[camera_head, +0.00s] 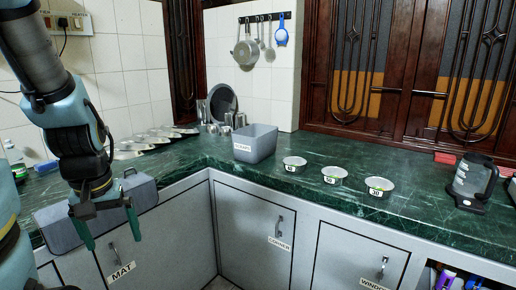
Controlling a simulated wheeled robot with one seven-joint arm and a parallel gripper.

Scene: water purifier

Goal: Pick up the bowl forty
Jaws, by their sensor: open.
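Three small metal bowls with number labels stand in a slanting row on the green marble counter (430,218): a left bowl (295,162), a middle bowl (335,173) and a right bowl (380,184). The labels are very small; the left one looks like 40, but I cannot read it surely. My gripper (113,243) hangs at the left with its fingers pointing down, open and empty. It is in front of the left cabinet and far from the bowls.
A grey labelled bin (256,143) stands at the counter corner, left of the bowls. A black-handled jug (473,182) is at the right. Metal dishes (150,140) line the left counter. A grey box (62,226) is near my gripper. Counter around the bowls is clear.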

